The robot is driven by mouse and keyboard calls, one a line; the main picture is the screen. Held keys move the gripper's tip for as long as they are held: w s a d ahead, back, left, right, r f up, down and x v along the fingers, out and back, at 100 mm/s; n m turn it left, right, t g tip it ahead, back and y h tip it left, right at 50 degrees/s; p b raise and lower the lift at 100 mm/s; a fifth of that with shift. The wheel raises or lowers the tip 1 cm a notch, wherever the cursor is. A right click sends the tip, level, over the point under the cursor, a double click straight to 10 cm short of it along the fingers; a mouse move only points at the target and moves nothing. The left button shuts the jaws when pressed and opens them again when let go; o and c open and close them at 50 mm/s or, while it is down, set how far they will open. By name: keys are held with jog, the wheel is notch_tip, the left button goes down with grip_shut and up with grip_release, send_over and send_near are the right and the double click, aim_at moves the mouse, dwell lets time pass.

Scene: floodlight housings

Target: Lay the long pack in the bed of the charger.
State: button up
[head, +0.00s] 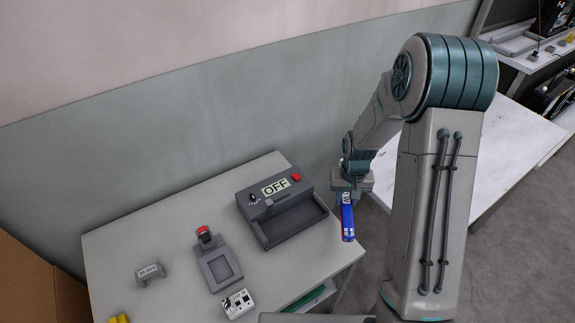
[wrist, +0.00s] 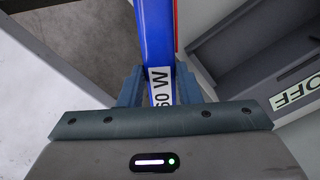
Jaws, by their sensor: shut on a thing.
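The long pack (head: 347,224) is blue with a red side and a white label. My gripper (head: 346,196) is shut on it and holds it just off the right edge of the table. In the wrist view the pack (wrist: 155,38) runs up and away between the two fingers (wrist: 158,90), with "60 W" partly readable on its label. The charger (head: 245,208) is a dark grey unit on the table, left of my gripper, with an "OFF" display and a red button. Its long bed (head: 292,226) lies along the front and looks empty. The charger (wrist: 240,50) also shows at right in the wrist view.
On the light table (head: 180,220) stand a smaller grey cradle (head: 219,268) with a red switch, a white socketed block (head: 238,303), a small grey labelled piece (head: 150,273) and something yellow (head: 118,319). A cardboard box (head: 35,285) stands at left. A wall rises behind.

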jog(key=a+r+m, duration=0.3)
jog(key=a+m, duration=0.2)
jog(key=a, duration=0.2)
jog(key=a+r+m, duration=0.3)
jog(key=a+m, duration=0.3)
jog(key=a, duration=0.1)
jog(key=shift+s+r, duration=0.3)
jog(key=shift+r, duration=0.05)
notch_tip(320, 180, down, 10)
jog(key=b, duration=0.8)
jog(key=shift+b, duration=0.4)
jog(key=shift+f+b, duration=1.35)
jog(key=shift+f, duration=0.15)
dwell(0.5)
jog(key=o, duration=1.2)
